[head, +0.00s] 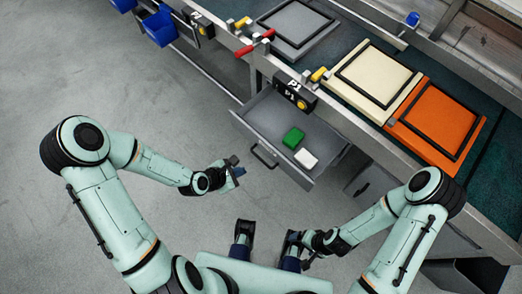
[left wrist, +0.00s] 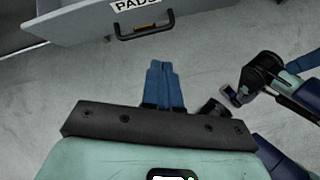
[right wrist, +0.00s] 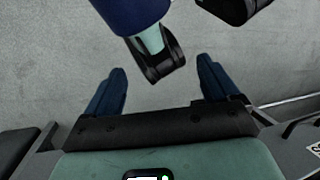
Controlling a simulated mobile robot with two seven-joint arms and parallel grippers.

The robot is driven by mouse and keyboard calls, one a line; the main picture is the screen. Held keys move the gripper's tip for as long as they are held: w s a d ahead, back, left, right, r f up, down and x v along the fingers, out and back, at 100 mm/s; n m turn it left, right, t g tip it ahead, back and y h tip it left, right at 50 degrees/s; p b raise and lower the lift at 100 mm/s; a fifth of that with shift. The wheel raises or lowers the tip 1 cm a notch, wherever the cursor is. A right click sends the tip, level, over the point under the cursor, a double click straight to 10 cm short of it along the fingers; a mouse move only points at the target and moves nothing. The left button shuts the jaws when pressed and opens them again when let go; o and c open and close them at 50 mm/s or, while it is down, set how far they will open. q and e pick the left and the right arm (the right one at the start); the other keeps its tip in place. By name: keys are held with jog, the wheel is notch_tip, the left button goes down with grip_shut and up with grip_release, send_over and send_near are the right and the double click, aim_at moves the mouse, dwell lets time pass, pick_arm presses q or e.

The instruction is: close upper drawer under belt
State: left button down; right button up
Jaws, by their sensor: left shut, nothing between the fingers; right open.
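The grey drawer (head: 252,124) under the belt stands pulled out, with a green block (head: 293,138) and a white block (head: 306,158) inside. Its dark handle (head: 264,156) is on the front face. The left wrist view shows the drawer front (left wrist: 75,27) with a "PADS" label and the handle (left wrist: 146,30). My left gripper (head: 240,172) is shut and empty, just in front of the handle and apart from it; its blue fingers (left wrist: 162,85) are together. My right gripper (right wrist: 162,85) is open and empty, low near my body, away from the drawer.
The belt (head: 345,38) above carries a grey tray (head: 297,42), a cream tray (head: 348,93) and an orange tray (head: 415,133). A black and yellow box (head: 290,92) sits on the belt edge above the drawer. Blue bins (head: 160,27) hang further left. The floor (head: 130,90) left of the drawer is clear.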

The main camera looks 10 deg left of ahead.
pick_arm(q)
notch_tip(320, 180, up, 2)
jog(key=w+a+n+t+b, duration=0.1)
jog(key=w+n+t+b, duration=0.15)
jog(key=n, duration=0.25)
jog(key=b, duration=0.4)
send_near(267, 145)
jog(key=shift+g, duration=0.35)
jog(key=shift+a+x, duration=0.1)
jog(key=shift+x, duration=1.5)
jog(key=shift+a+x, duration=0.15)
jog(key=shift+x, duration=1.45)
pick_arm(e)
jog(key=w+d+f+t, duration=0.2)
jog(key=w+f, duration=0.3)
jog(key=f, duration=0.2)
jog(key=shift+w+f+h, duration=0.25)
jog(key=shift+h, duration=0.05)
pick_arm(q)
jog(key=shift+w, duration=0.15)
pick_arm(e)
jog(key=shift+d, duration=0.1)
